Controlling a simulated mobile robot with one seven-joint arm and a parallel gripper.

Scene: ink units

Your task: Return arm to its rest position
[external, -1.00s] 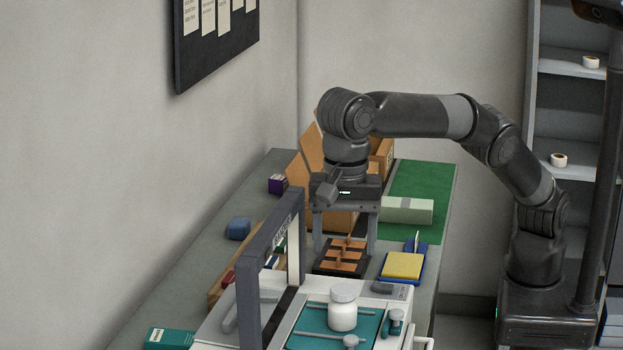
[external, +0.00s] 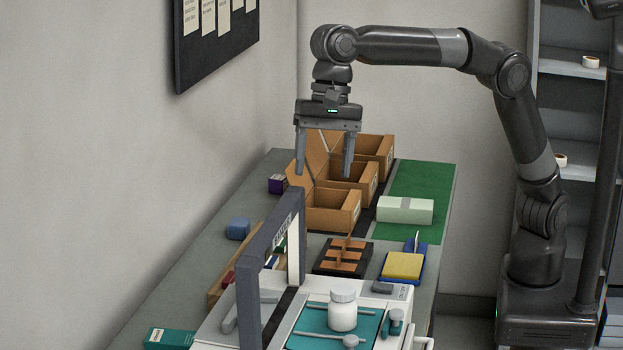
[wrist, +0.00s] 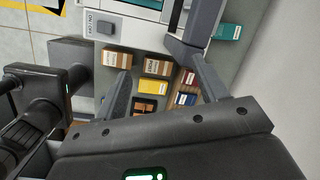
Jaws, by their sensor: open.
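My gripper (external: 323,172) is open and hangs pointing down above the table, over the open cardboard boxes (external: 333,222). Nothing is visible between its fingers. In the wrist view my gripper (wrist: 155,82) shows its two fingers spread wide apart. My arm is raised and bent, with its forearm level and its upper arm reaching down to my base at the right.
A dark upright frame (external: 268,270) and a white jar (external: 343,311) stand nearer. Shelves (external: 575,130) are behind right.

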